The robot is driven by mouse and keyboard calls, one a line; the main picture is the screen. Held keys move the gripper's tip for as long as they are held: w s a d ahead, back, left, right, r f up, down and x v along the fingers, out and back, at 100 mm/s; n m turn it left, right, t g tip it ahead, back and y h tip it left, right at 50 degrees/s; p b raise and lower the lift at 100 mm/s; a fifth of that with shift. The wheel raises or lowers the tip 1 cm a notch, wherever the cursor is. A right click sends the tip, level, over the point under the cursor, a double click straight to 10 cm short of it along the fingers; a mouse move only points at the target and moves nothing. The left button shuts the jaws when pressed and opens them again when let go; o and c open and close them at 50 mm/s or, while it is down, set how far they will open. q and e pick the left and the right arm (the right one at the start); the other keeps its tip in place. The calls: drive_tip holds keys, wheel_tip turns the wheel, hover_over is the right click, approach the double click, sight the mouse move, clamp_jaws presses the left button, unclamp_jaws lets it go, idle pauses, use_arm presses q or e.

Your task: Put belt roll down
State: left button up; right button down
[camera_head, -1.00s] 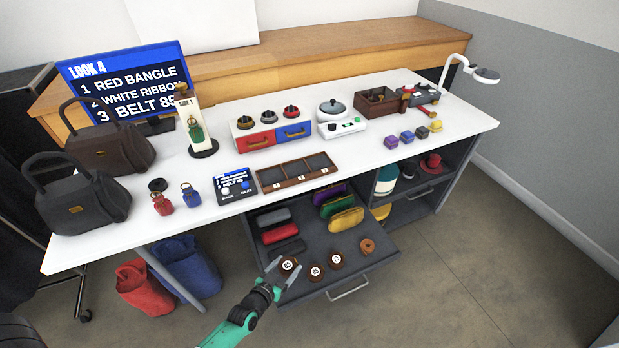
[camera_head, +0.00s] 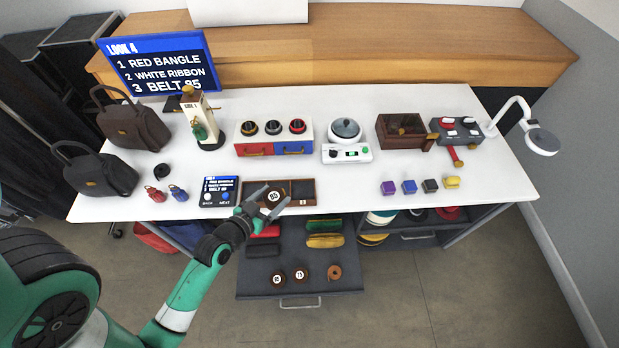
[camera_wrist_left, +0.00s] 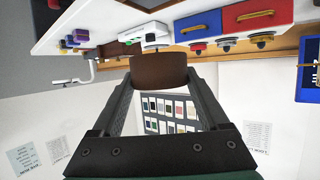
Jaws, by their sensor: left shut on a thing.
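My left gripper (camera_head: 275,198) is shut on a brown belt roll (camera_head: 273,195) with a white round label that reads 85. It holds the roll over the middle of the dark wooden sectioned tray (camera_head: 304,188) at the table's front edge. I cannot tell whether the roll touches the tray. In the left wrist view the brown roll (camera_wrist_left: 160,72) sits between the two fingertips. The gripper and roll hide much of the tray's left and middle compartments. My right gripper is not in view.
The open drawer (camera_head: 315,258) below holds more rolls (camera_head: 301,274) and coloured cases (camera_head: 325,240). A control panel (camera_head: 219,190) stands left of the tray. The tabletop right of the tray is clear up to small coloured blocks (camera_head: 409,187).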

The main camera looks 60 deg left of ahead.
use_arm(q)
drive_tip(key=shift+a+f, duration=0.2)
drive_tip(key=shift+f, duration=0.1)
drive_tip(key=d+b+x, duration=0.1)
drive_tip(key=b+x, duration=0.3)
drive_tip(key=x, duration=0.6)
drive_tip(key=b, duration=0.2)
hover_over(302, 192)
drive_tip(key=f, duration=0.3)
drive_tip(key=s+f, duration=0.1)
drive_tip(key=shift+d+f, duration=0.2)
drive_tip(key=shift+f, duration=0.2)
drive_tip(key=shift+w+a, duration=0.1)
drive_tip(key=shift+w, duration=0.15)
drive_tip(key=shift+w+a+f+b, duration=0.15)
drive_tip(key=shift+f+b, duration=0.95)
drive_tip(key=shift+f, duration=0.75)
drive_tip(key=shift+f, duration=0.1)
